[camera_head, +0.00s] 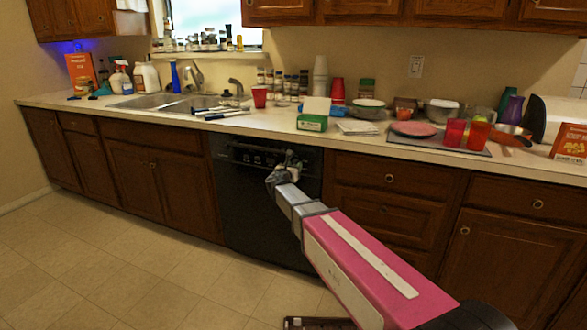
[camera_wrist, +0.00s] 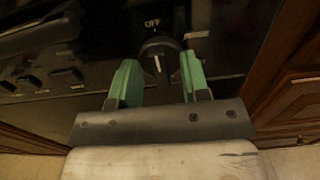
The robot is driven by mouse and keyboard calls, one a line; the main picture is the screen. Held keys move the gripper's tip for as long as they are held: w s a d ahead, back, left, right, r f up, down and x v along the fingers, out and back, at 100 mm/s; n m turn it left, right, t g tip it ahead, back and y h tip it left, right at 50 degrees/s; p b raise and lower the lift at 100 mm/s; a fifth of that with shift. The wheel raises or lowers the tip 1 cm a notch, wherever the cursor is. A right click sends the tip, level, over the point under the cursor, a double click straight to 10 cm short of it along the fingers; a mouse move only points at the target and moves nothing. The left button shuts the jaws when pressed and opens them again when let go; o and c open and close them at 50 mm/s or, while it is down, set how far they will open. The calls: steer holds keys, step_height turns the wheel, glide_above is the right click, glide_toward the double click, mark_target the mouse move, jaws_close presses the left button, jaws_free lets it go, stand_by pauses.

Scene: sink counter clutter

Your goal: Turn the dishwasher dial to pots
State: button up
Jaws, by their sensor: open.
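The black dishwasher (camera_head: 245,200) is set under the counter, between wooden cabinets. Its dial (camera_wrist: 158,60) is a round black knob with a pale pointer line, just below the word OFF in the wrist view. The pointer stands near upright, toward OFF. No pots label can be read. My gripper (camera_wrist: 160,72) is open, its two green fingers on either side of the dial; I cannot tell whether they touch it. In the head view, my gripper (camera_head: 290,165) is at the upper right of the dishwasher front and hides the dial.
Several push buttons (camera_wrist: 48,80) lie left of the dial on the panel. A wooden drawer front (camera_wrist: 295,100) is close on the right. The counter (camera_head: 340,138) above holds a sink, cups, jars and dishes.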

jaws_close()
